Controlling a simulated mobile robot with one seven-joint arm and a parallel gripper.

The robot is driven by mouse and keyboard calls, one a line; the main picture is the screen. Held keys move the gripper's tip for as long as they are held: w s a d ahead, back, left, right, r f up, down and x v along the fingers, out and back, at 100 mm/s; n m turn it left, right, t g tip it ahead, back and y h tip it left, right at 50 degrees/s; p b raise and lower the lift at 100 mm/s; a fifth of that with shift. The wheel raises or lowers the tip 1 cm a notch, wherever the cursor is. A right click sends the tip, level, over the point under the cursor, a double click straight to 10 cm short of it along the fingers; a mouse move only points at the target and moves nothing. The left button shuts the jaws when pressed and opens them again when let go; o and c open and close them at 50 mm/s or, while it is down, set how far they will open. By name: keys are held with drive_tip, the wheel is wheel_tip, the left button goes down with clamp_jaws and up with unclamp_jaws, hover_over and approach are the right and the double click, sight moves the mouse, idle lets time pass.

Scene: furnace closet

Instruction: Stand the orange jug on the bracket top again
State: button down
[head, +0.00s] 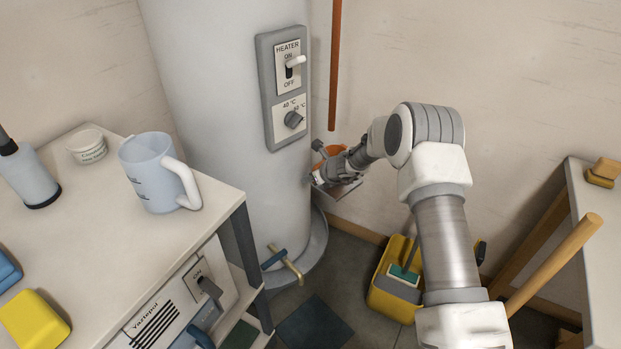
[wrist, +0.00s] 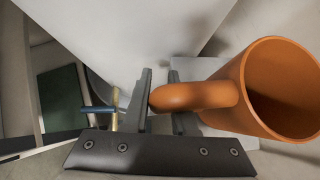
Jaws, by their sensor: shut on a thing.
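The orange jug (head: 334,150) is at the right side of the tall heater tank, mostly hidden behind my gripper (head: 327,163) in the head view. In the wrist view the jug (wrist: 262,92) is at the right, its open mouth facing up and right in the picture. My gripper (wrist: 161,100) is shut on the jug's handle (wrist: 200,96). I cannot tell whether the jug's base touches the bracket.
The heater panel (head: 285,85) and a hanging orange pole (head: 335,65) are close to my gripper. A brass tap (head: 286,264) juts from the tank below. A bench (head: 95,225) with a clear jug (head: 152,172) stands left. A yellow bucket (head: 390,298) is on the floor.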

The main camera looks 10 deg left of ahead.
drive_tip(key=shift+f+b, duration=0.4)
drive_tip(key=shift+f, duration=0.1)
drive_tip(key=c, duration=0.6)
unclamp_jaws()
drive_tip(key=shift+c, duration=0.2)
drive_tip(key=shift+d+r, duration=0.1)
drive_tip(key=s+d+r+b, duration=0.4)
drive_tip(key=s+d+b, duration=0.2)
drive_tip(key=s+d, duration=0.4)
drive_tip(key=shift+d+r+b, duration=0.3)
drive_tip(key=shift+d+r, duration=0.1)
drive_tip(key=shift+d, duration=0.1)
